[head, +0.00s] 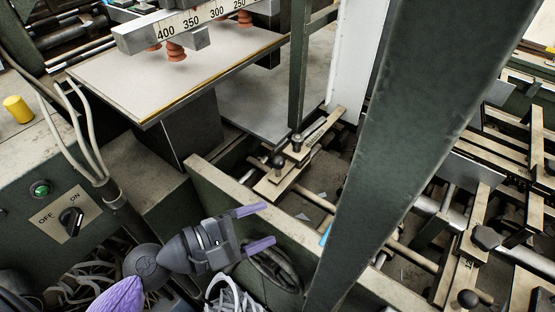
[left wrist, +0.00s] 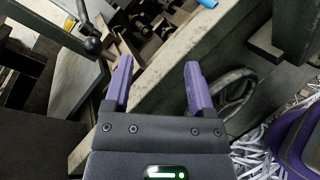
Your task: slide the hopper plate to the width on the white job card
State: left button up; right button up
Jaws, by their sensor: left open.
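My left gripper (head: 258,227) is open and empty, its two purple fingers apart, above the edge of a pale frame rail. It also shows in the left wrist view (left wrist: 158,70). A tall white upright plate (head: 355,55) stands behind the green post; I cannot tell for sure that it is the hopper plate. Sliding brackets with black knobs (head: 278,163) sit at its foot, beyond the fingers and apart from them. A black ball knob (left wrist: 92,45) shows left of the fingers in the left wrist view. I cannot make out a white job card. My right gripper is not in view.
A thick green post (head: 400,130) crosses the head view and hides part of the rails. A ruler (head: 190,24) with suction cups hangs over a grey board (head: 180,75). A switch panel (head: 66,215) is at left. Shredded paper and hoses lie below.

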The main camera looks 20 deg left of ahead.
aim_at(275, 161)
pick_arm(q)
jog(key=w+a+r+n+t+y, duration=0.25)
jog(key=a+n+t, duration=0.2)
jog(key=n, duration=0.45)
jog(key=shift+g+h, duration=0.25)
jog(key=shift+g, duration=0.1)
jog(key=x, duration=0.3)
jog(key=p+x, duration=0.1)
jog(key=x, duration=0.2)
jog(key=a+p+x, duration=0.1)
jog(key=x, duration=0.2)
jog(key=shift+w+d+r, duration=0.1)
jog(key=shift+w+d, duration=0.05)
jog(key=shift+w, duration=0.3)
jog(key=shift+w+d, duration=0.25)
jog(key=shift+w, duration=0.1)
grip_shut()
